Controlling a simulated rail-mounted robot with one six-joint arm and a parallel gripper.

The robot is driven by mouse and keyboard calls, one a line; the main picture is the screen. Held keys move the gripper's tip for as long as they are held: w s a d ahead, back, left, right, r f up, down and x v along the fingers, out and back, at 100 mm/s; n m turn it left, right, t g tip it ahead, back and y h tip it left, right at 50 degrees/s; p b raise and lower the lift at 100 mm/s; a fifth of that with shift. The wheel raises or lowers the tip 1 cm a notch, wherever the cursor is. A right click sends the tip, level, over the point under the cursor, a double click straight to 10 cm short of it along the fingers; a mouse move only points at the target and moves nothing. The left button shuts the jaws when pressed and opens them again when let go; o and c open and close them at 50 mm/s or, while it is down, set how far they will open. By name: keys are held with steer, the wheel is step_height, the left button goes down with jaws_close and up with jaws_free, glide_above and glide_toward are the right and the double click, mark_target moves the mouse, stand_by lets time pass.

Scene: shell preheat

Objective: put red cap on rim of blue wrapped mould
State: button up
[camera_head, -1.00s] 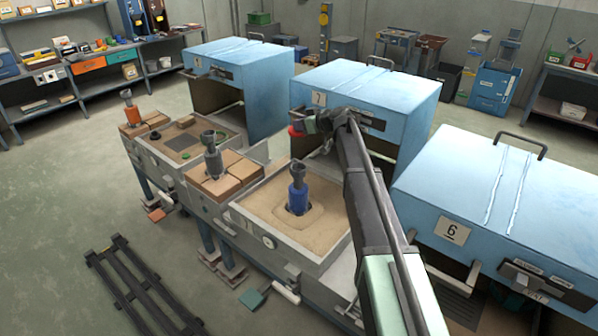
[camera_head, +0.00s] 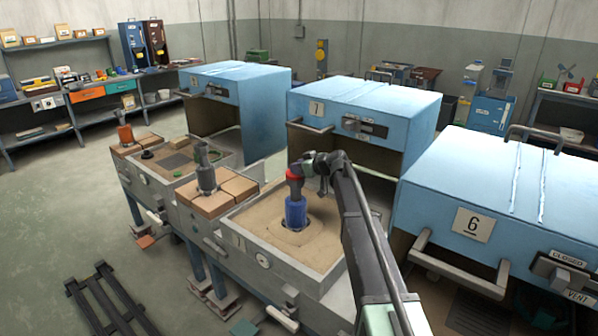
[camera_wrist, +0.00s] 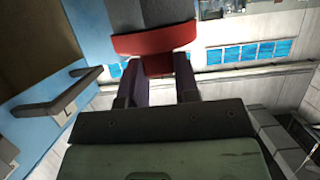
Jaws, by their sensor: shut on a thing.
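The blue wrapped mould (camera_head: 296,213) stands upright in the sand of the tray (camera_head: 243,236), with a grey upper part showing above its blue wrap. The red cap (camera_head: 293,172) is at the top of this grey part; I cannot tell if it rests on the rim. My gripper (camera_head: 302,166) reaches in from the right and is shut on the cap. In the wrist view, the red cap (camera_wrist: 155,42) has a tab between the two fingers (camera_wrist: 160,84).
The blue oven marked 7 (camera_head: 370,105) stands behind the sand tray. The oven marked 6 (camera_head: 500,190) is at the right, with a front handle (camera_head: 458,276). Left of the tray, a grey mould (camera_head: 205,178) stands among bricks (camera_head: 238,187). A dark rack (camera_head: 105,305) lies on the floor.

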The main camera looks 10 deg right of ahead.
steer(key=o, duration=1)
steer(key=shift+s+d+r, duration=0.1)
steer(key=shift+s+r, duration=0.05)
steer(key=shift+r, duration=0.05)
steer(key=p+v, duration=0.3)
steer(key=v, duration=0.4)
